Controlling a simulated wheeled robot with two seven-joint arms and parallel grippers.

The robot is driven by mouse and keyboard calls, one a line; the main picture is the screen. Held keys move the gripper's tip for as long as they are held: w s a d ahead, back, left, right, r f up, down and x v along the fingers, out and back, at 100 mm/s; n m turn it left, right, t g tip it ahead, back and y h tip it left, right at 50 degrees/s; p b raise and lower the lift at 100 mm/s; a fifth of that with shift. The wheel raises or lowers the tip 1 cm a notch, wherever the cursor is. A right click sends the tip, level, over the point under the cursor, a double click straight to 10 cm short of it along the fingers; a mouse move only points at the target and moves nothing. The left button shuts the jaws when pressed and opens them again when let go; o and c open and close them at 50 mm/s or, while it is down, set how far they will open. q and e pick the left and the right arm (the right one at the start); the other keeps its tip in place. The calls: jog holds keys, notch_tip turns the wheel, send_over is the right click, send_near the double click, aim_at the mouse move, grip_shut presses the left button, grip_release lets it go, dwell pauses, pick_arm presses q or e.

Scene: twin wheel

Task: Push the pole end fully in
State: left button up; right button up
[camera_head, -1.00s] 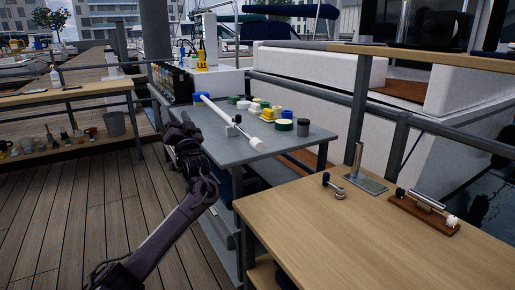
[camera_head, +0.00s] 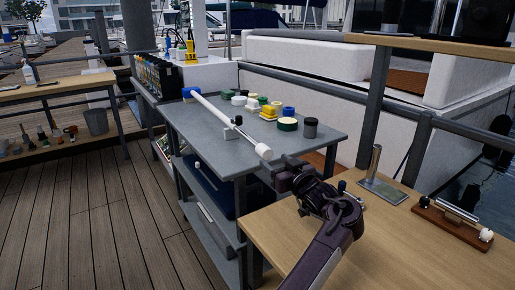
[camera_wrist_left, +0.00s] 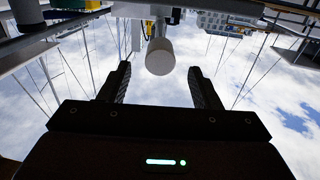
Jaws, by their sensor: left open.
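A long white pole (camera_head: 217,112) lies across the grey table, with a blue piece (camera_head: 190,93) at its far end. Its near part rests on a small white support with a dark knob (camera_head: 237,121). My left gripper (camera_head: 272,170) is just in front of and below this end. In the left wrist view the pole end (camera_wrist_left: 160,57) shows between the two spread fingers of the left gripper (camera_wrist_left: 160,83), with gaps on both sides. My right gripper is out of view.
Several coloured round tins (camera_head: 287,124) stand on the grey table (camera_head: 205,138), right of the pole. A wooden table (camera_head: 400,243) stands at the front right, under my left arm. It carries a metal post on a plate (camera_head: 381,189) and a roller on a wooden base (camera_head: 452,221).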

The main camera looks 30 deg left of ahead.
aim_at(268, 155)
pick_arm(q)
jog(key=shift+w+a+r, duration=0.1)
jog(key=shift+w+a, duration=0.1)
jog(key=shift+a, duration=0.15)
jog(key=shift+x, duration=3.15)
grip_shut()
